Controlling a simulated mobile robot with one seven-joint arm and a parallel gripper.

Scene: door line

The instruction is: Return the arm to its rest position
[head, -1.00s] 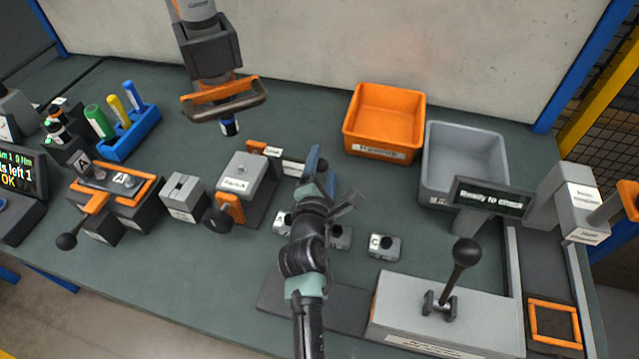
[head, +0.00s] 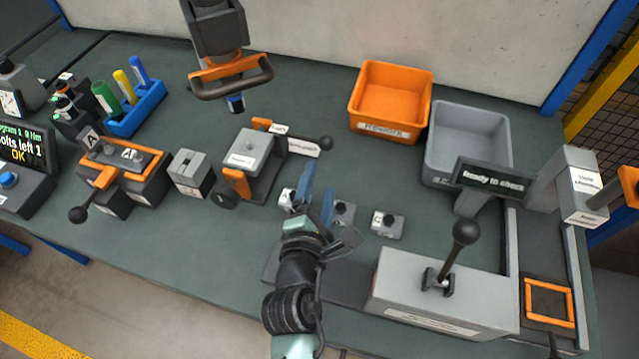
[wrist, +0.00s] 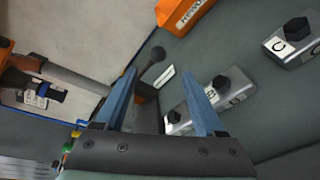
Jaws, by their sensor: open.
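My gripper (head: 315,196) is over the middle of the green bench in the head view, its blue fingers pointing toward the back. In the wrist view its two fingers (wrist: 165,95) stand apart with nothing held between them. In the head view my arm comes up from the front edge of the bench. Small grey blocks with black knobs lie close beyond and beside the fingers, one marked C (head: 387,223). The fingers partly hide the others, so contact cannot be ruled out from this view.
A grey clamp fixture (head: 250,160) stands left of my gripper. A hanging tool with an orange handle (head: 230,78) is behind it. An orange bin (head: 408,132) and a grey bin (head: 437,160) stand at the back right. A lever box (head: 440,290) is at the front right.

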